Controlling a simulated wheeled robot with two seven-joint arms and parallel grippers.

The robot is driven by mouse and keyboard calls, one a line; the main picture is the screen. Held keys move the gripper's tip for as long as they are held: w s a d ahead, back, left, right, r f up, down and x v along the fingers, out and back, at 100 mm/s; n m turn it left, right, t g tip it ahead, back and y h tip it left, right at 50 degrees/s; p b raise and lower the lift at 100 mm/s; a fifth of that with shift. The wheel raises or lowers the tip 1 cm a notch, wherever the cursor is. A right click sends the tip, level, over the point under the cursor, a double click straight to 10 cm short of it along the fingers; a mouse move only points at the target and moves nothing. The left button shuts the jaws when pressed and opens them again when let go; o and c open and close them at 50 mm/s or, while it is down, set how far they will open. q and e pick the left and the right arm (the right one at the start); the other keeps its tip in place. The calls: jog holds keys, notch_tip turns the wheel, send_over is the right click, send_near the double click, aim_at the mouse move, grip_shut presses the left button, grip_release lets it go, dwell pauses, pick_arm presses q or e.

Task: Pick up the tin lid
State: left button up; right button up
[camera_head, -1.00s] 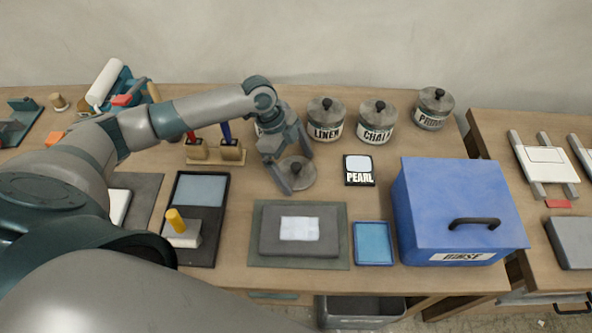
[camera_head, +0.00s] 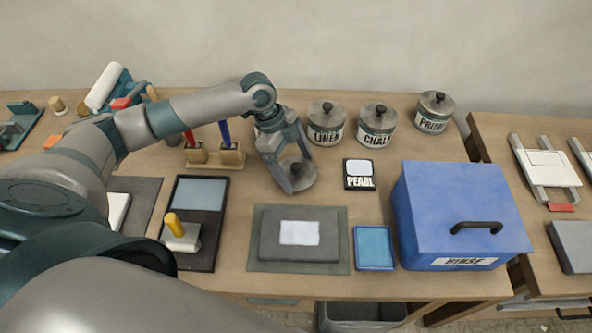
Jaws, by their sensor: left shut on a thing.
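The tin lid (camera_head: 304,180) is a round grey metal disc with a dark knob at its middle. It is at the table's middle, left of the PEARL card. My left gripper (camera_head: 297,172) points down over it and is shut on its knob; the fingers partly hide the lid. I cannot tell whether the lid touches the table. A tin stands behind the gripper, mostly hidden by my left arm. My right gripper is not in view.
Lidded tins marked LINEN (camera_head: 326,124), CHALK (camera_head: 377,126) and another (camera_head: 434,112) stand at the back. The PEARL card (camera_head: 359,174) lies to the right. A blue box (camera_head: 460,215) stands farther right. A grey slab (camera_head: 299,234) lies in front, and a tool holder (camera_head: 214,158) is left.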

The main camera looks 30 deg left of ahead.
pick_arm(q)
notch_tip(320, 180, up, 2)
jog(key=shift+d+r+b, duration=0.1)
jog(key=shift+r+b, duration=0.1)
jog(key=shift+b, duration=0.35)
jog(key=s+d+r+b, duration=0.2)
jog(key=s+d+r, duration=0.4)
jog(key=s, duration=0.3)
jog(key=shift+s+d+r+b, duration=0.25)
jog(key=shift+d+r+b, duration=0.1)
jog(key=shift+r, duration=0.15)
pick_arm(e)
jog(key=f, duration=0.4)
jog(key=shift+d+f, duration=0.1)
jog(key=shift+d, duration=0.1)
pick_arm(q)
jog(key=shift+w, duration=0.1)
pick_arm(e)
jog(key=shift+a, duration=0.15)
